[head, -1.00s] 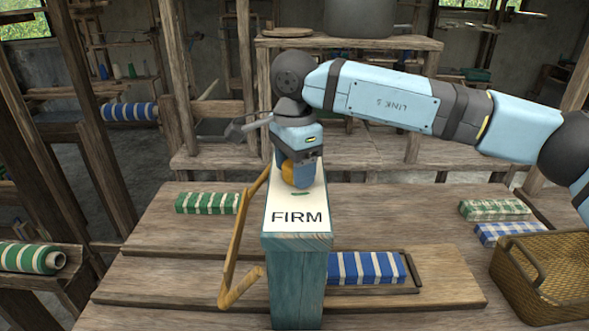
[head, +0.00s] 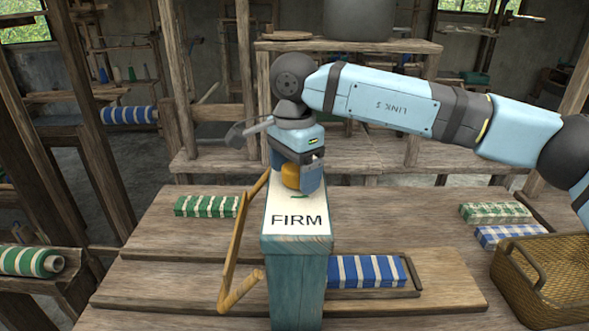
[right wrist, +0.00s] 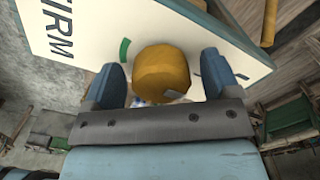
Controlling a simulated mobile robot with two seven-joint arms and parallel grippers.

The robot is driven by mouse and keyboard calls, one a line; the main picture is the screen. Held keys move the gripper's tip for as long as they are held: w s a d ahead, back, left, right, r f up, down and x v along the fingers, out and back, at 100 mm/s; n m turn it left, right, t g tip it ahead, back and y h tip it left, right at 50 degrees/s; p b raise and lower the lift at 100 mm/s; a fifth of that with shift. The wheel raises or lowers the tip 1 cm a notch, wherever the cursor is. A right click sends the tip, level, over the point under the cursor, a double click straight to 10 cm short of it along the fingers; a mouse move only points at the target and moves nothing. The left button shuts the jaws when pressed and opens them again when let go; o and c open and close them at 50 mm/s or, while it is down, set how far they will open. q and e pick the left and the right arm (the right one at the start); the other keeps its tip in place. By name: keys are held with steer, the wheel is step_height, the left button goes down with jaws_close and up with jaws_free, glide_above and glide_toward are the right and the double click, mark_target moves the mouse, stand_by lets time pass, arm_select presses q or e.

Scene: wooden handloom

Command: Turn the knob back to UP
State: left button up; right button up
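The yellow knob (head: 291,176) sits on the white top plate (head: 283,218) of a teal post (head: 296,290). The word FIRM is printed at the plate's near end. My right gripper (head: 296,180) is over the knob, its fingers on either side. In the right wrist view the round knob (right wrist: 168,72) lies between the two blue fingers, with a thin gap at the left finger; contact at the right finger is unclear. The right gripper looks open. A green mark (right wrist: 125,50) shows beside the knob. The word UP is not visible. My left gripper is not in view.
A bent wooden bar (head: 231,262) stands beside the post's left. A wicker basket (head: 550,285) stands at the right edge.

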mark_target(295, 167)
step_height(295, 167, up, 14)
steer(key=p, duration=0.1)
stand_by(0.5)
steer(key=shift+f, duration=0.2)
